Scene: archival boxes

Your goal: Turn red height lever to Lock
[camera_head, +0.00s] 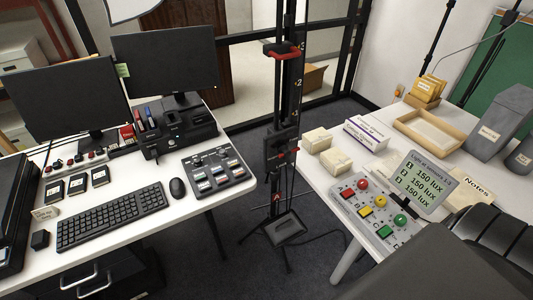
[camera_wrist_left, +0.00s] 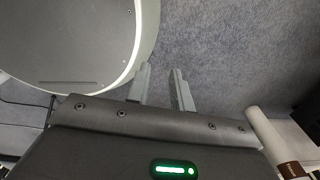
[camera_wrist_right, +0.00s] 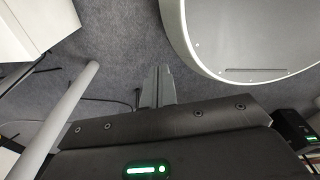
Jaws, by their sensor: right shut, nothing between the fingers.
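A black upright column stand (camera_head: 283,110) rises in the middle of the head view, between the two tables. A red handle (camera_head: 283,50) sits across it near the top, beside scale marks. Smaller red parts (camera_head: 279,157) show on the carriage lower down. I cannot tell which is the height lever, or read any Lock marking. My left gripper (camera_wrist_left: 161,69) shows in the left wrist view with its fingers apart and nothing between them. My right gripper (camera_wrist_right: 158,70) shows in the right wrist view with its fingers together and empty. Neither gripper shows in the head view.
The left table holds monitors, a keyboard (camera_head: 112,213), a mouse (camera_head: 178,188) and a button panel (camera_head: 206,172). The right table holds small boxes (camera_head: 331,160), a wooden tray (camera_head: 399,123) and a control panel with coloured buttons (camera_head: 357,208). Dark carpet (camera_head: 238,231) lies between the tables, with cables around the stand's base.

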